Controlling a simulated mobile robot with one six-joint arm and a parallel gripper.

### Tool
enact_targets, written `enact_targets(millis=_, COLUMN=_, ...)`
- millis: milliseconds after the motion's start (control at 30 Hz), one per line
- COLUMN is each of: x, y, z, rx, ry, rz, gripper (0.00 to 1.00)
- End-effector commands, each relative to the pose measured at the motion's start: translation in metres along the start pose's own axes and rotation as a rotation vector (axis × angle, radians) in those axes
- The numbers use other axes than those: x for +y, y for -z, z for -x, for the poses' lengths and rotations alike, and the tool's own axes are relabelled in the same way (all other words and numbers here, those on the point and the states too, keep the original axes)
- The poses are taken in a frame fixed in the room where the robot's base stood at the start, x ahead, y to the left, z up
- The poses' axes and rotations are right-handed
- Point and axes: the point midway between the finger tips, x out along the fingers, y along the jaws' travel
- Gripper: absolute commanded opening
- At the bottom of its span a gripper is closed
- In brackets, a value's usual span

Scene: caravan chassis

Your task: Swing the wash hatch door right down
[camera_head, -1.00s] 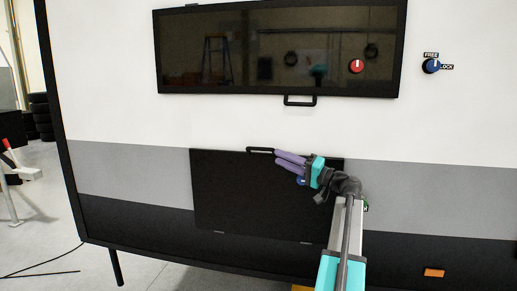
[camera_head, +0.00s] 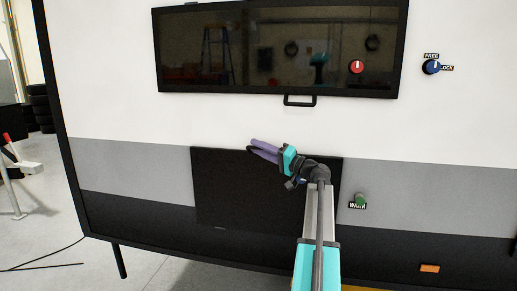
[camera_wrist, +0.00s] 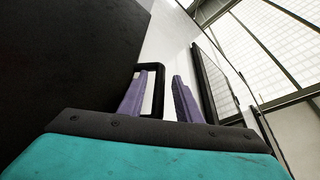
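The wash hatch door (camera_head: 240,195) is the black panel low on the caravan wall. It looks shut, flat in the wall. Its black loop handle at the top edge is mostly hidden by my fingers in the head view. It shows in the wrist view as a handle (camera_wrist: 159,100) beside the dark door face (camera_wrist: 65,60). My gripper (camera_head: 252,146) is at this handle; its purple fingers (camera_wrist: 160,92) are apart, with a handle bar between them. I cannot tell whether they touch it. The WASH label (camera_head: 357,205) and a green knob (camera_head: 361,198) are right of the door.
Above is a dark window (camera_head: 280,50) with a red knob (camera_head: 357,66) and its own handle (camera_head: 300,101). A blue FREE/LOCK knob (camera_head: 431,67) is at the upper right. An orange marker (camera_head: 430,268) is low right. Floor shows at the left.

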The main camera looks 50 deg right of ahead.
Motion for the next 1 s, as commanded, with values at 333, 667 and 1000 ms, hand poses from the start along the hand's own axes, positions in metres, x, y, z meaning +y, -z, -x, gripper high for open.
enact_targets(millis=333, x=0.000, y=0.000, z=0.000, rx=0.000, ry=0.000, rz=0.000, gripper=0.01)
enact_targets(millis=667, x=-0.001, y=-0.002, z=0.000, rx=-0.002, ry=0.002, rz=0.001, gripper=0.00)
enact_targets(millis=1000, x=-0.006, y=-0.016, z=0.003, rx=-0.005, ry=0.017, rz=0.030, gripper=0.00)
